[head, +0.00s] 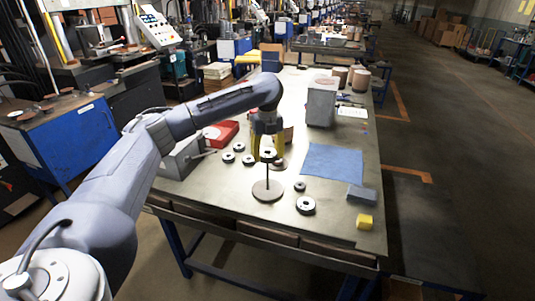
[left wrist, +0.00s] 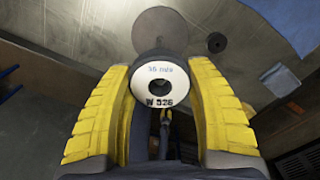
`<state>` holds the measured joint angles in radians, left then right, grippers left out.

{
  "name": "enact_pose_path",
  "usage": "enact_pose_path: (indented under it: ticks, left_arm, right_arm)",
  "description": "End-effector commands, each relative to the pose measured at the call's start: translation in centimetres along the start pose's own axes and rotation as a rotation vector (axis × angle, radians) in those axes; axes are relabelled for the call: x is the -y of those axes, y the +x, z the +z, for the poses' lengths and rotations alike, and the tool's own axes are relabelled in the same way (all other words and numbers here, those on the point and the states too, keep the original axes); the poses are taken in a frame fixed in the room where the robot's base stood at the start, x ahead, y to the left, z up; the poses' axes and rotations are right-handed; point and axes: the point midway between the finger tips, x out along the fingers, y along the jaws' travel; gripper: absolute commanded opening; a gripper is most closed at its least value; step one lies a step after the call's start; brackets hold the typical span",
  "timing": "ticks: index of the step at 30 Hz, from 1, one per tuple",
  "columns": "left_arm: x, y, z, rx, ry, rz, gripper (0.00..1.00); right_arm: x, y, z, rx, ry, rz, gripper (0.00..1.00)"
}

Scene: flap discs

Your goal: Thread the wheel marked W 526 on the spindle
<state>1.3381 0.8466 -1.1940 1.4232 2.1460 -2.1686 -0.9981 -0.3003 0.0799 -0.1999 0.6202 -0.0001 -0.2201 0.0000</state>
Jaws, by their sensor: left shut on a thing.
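The wheel marked W 526 (left wrist: 147,94) is held between the yellow fingers of my left gripper (left wrist: 161,82). Its pale, lettered face with a dark centre hole is towards the left wrist camera. In the head view my left gripper (head: 266,148) points down, with the wheel (head: 268,155) at its tips. The spindle (head: 267,175) is a thin upright rod on a round grey base (head: 267,191), below the held wheel. The base also shows beyond the wheel in the left wrist view (left wrist: 160,30). I cannot tell whether the rod's tip is in the hole. My right gripper is out of view.
Several other wheels lie on the table, among them one at the front (head: 306,206) and a smaller one (head: 300,186). A blue cloth (head: 333,164), a grey-blue block (head: 361,193) and a yellow block (head: 365,221) are to the right. A red box (head: 221,134) is behind left.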

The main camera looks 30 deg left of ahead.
Motion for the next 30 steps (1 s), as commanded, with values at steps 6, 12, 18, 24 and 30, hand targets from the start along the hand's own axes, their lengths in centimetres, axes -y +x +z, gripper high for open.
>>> enact_pose_path:
  ticks: [6, 12, 18, 24, 30]
  left_arm:
    - [0.0, 0.8, 0.0, -0.001, 0.000, -0.001, 0.19]
    - [0.0, 2.0, 0.0, -0.001, 0.000, 0.000, 0.19]
    - [0.0, 3.2, 0.0, -0.001, 0.001, 0.001, 0.19]
    - [0.0, 4.4, 0.0, -0.001, -0.001, 0.000, 0.19]
    - [0.0, 5.5, 0.0, -0.001, 0.001, 0.000, 0.19]
  right_arm:
    - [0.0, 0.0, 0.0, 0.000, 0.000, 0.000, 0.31]
    - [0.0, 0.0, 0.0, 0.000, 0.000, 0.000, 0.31]
    - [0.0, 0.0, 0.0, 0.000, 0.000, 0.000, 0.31]
    - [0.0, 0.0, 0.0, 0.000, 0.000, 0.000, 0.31]
    - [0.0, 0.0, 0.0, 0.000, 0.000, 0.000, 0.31]
